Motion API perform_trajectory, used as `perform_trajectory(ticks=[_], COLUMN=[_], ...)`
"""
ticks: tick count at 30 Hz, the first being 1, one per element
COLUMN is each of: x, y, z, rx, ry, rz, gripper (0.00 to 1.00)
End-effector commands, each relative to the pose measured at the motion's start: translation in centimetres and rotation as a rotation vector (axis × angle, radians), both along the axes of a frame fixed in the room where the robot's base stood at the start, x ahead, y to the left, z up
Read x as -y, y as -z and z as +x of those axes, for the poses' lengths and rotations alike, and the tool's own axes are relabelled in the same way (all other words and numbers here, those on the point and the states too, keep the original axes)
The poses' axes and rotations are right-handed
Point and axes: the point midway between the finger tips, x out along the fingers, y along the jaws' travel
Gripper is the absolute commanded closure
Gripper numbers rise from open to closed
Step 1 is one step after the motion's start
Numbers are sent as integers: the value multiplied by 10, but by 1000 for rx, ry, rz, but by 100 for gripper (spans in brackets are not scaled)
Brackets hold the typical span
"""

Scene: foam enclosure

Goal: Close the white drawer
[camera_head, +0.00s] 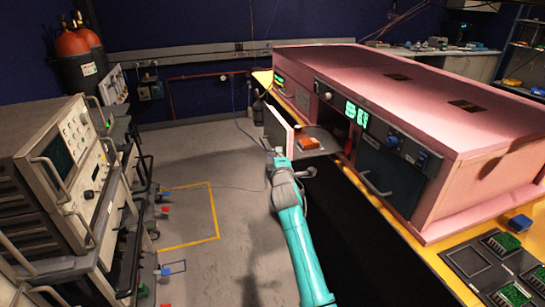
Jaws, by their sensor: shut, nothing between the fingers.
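The white drawer (279,131) stands out from the left side of the pink foam enclosure (385,85). Its pale upright front panel faces left, and its tray (325,146) reaches back toward a dark opening. An orange item (309,143) lies in the tray. My gripper (279,153) is at the end of my teal arm, by the lower near edge of the drawer front. It is shut and holds nothing. It is small here, and I cannot tell whether it touches the panel. My wrist hides part of the area below the drawer.
A dark closed panel with a handle (376,185) sits nearer on the enclosure face. Instrument racks (60,175) stand at the left, with red gas cylinders (75,40) behind. The grey floor (225,165) between is mostly clear. Circuit boards (500,243) lie on the yellow-edged ledge.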

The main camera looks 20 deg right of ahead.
Motion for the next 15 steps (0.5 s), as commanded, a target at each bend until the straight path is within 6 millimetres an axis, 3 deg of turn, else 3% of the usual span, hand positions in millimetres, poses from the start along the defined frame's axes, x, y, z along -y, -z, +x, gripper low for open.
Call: perform_trajectory(ticks=[15], x=[6], y=[0], z=[0], rx=[0], ry=[0], rz=[1], gripper=[100])
